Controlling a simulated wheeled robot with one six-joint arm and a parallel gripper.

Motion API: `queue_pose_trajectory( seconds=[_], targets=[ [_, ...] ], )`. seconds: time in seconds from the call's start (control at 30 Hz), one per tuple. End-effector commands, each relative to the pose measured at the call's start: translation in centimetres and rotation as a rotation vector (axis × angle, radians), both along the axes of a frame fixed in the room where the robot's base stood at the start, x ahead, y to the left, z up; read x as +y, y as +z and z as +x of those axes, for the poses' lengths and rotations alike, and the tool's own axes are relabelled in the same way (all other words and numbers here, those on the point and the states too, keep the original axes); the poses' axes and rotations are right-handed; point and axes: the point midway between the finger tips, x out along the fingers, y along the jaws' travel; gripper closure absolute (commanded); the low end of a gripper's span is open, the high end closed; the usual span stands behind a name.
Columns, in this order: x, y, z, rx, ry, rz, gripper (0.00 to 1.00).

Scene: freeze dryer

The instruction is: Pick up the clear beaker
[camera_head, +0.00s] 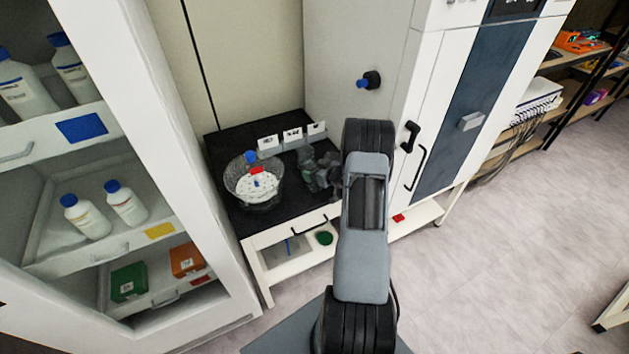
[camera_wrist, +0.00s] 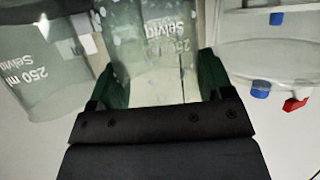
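In the wrist view a clear beaker (camera_wrist: 150,45) with white "250 ml" and "Selvig" print stands between the two dark green fingers of my gripper (camera_wrist: 163,78). The fingers are spread on either side of it, close to its walls; I cannot tell whether they touch it. A second clear beaker (camera_wrist: 40,70) with the same print is to the left. In the head view the clear beakers (camera_head: 313,165) are a cluster on the black tabletop (camera_head: 240,140), partly hidden by my arm and gripper.
A large clear bowl (camera_head: 240,190) holding a white disc with blue and red pieces stands left of the beakers. Small white labelled cards (camera_head: 292,134) stand behind. The tall white freeze dryer (camera_head: 360,45) is close on the right, an open bottle cabinet (camera_head: 165,130) on the left.

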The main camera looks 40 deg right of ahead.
Motion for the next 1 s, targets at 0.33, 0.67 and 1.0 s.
queue_pose_trajectory(
  seconds=[0.33, 0.67, 1.0],
  targets=[
    [0.0, 0.0, 0.0, 0.000, 0.000, 0.000, 0.60],
    [0.0, 0.1, 0.0, -0.001, 0.000, -0.001, 0.68],
    [-0.1, 3.1, 0.1, -0.005, 0.000, -0.004, 0.68]
  ],
)
